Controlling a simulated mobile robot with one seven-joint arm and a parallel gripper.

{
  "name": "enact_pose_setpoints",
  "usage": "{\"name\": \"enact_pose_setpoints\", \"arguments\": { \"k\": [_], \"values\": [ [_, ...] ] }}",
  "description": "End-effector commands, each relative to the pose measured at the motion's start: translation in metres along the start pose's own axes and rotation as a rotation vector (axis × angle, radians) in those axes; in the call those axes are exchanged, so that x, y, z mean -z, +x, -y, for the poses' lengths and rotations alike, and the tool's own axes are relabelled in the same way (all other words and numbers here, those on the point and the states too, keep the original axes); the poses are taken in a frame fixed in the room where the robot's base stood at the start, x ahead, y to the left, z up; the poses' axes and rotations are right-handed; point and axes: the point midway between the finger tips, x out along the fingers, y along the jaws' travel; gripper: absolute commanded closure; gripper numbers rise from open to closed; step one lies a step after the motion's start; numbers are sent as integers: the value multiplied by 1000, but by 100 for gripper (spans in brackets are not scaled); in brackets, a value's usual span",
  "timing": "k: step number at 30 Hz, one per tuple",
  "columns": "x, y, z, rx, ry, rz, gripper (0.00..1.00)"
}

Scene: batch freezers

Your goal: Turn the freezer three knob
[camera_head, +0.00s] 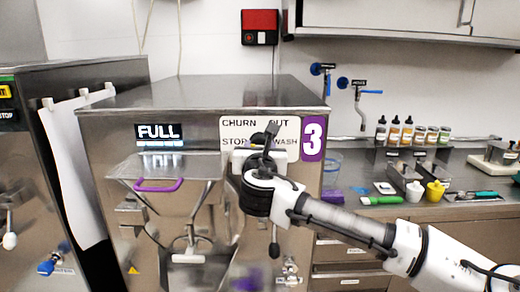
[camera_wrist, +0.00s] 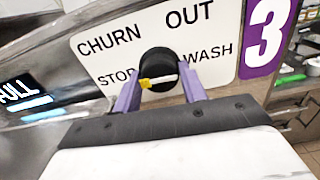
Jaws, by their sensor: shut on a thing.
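Freezer three (camera_head: 205,95) is a steel machine with a purple "3" label and a lit "FULL" display. Its knob (camera_wrist: 158,68) is black and round, with a pale pointer bar that has a yellow end. It sits in the middle of a white panel (camera_wrist: 100,60) marked CHURN, OUT, STOP and WASH. The yellow end lies to the left, near STOP. My gripper (camera_wrist: 160,90) has purple fingers on both sides of the knob and is shut on it. In the head view my gripper (camera_head: 268,148) covers most of the knob.
A counter (camera_head: 455,210) with bottles, cups and tools stands at the right. Another machine (camera_head: 25,150) with a hanging white cloth stands at the far left. A red box (camera_head: 260,27) is on the wall.

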Motion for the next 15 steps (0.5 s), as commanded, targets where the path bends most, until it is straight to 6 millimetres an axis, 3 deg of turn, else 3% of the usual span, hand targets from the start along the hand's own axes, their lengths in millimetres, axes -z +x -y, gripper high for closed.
{"name": "enact_pose_setpoints", "arguments": {
  "k": [15],
  "values": [
    [2,1,0,-1,409,4,81]
  ]
}}
